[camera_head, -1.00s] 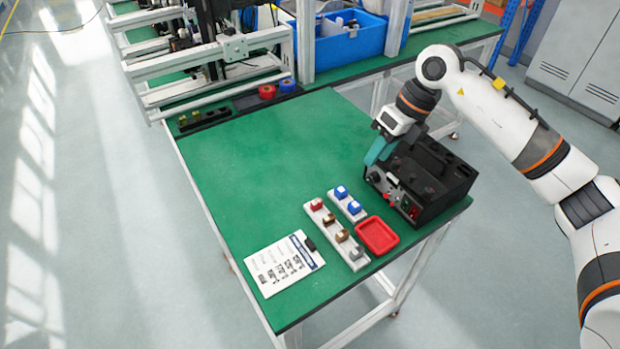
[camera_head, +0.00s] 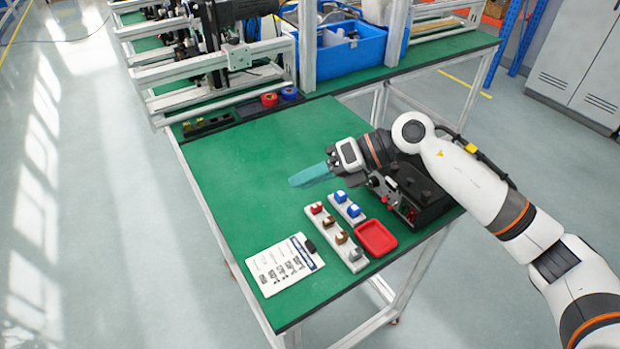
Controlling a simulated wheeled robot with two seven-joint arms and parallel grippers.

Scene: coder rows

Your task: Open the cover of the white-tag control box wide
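A black control box (camera_head: 433,206) stands at the right edge of the green table. Knobs and a small red control show on its front. My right gripper (camera_head: 312,176) reaches in from the right, over the table just left of and above the box. My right wrist and forearm hide part of the box's top and back. I cannot make out a white tag or an open cover. My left gripper is not in view.
A red tray (camera_head: 376,250) and white strips (camera_head: 337,241) with small coloured blocks lie in front of the box. A printed sheet (camera_head: 284,278) lies at the front left. The table's left and middle are clear. A blue bin (camera_head: 340,62) stands behind.

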